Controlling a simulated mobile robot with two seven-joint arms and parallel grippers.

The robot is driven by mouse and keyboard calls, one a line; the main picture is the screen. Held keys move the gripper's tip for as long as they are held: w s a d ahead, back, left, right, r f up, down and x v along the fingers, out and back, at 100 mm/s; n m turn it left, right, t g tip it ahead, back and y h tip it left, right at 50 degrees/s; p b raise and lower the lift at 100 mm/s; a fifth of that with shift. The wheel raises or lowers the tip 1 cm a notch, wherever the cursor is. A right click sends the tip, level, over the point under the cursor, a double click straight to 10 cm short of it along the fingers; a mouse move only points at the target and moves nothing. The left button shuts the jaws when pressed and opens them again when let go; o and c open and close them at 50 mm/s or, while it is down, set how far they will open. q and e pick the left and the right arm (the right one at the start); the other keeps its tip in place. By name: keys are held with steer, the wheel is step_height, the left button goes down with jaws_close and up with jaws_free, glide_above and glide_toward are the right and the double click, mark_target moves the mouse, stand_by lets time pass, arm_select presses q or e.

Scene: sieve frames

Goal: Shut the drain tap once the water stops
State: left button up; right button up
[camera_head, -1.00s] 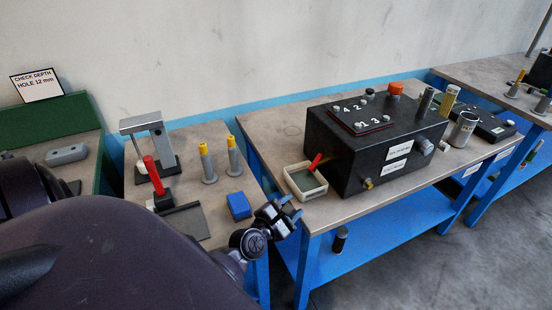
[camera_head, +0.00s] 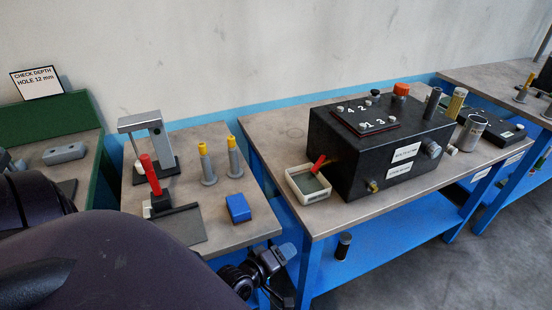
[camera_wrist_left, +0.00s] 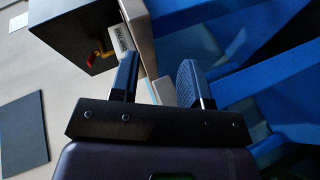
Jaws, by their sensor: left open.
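The drain tap has a red lever (camera_head: 318,164) on the left end of a black box (camera_head: 350,172). A white tray (camera_head: 308,196) stands below the lever on the bench; its inside looks grey, and I cannot make out running water. The red lever (camera_wrist_left: 92,60) also shows in the left wrist view, beside the dark box (camera_wrist_left: 70,28). My left gripper (camera_head: 283,277) is open and empty, low in front of the bench gap, apart from the tap. In the wrist view its two fingers (camera_wrist_left: 160,85) stand apart. My right gripper is not in view.
The left bench holds a blue block (camera_head: 238,208), yellow-topped pegs (camera_head: 207,165) and a red-handled press (camera_head: 151,175). A metal cup (camera_head: 471,132) stands right of the box. The bench's blue legs and lower shelf (camera_head: 375,245) are close to my gripper.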

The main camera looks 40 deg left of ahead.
arm_select(q)
steer(key=s+d+f+m+g+b, duration=0.1)
steer(key=s+f+m, duration=0.2)
steer(key=m, duration=0.4)
steer(key=shift+s+d+f+m+g, duration=0.3)
steer(key=shift+s+f, duration=0.1)
steer(key=shift+s, duration=0.35)
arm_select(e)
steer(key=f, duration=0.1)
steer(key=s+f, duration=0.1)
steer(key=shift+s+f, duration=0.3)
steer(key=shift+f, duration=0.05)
arm_select(q)
steer(key=shift+c, duration=0.3)
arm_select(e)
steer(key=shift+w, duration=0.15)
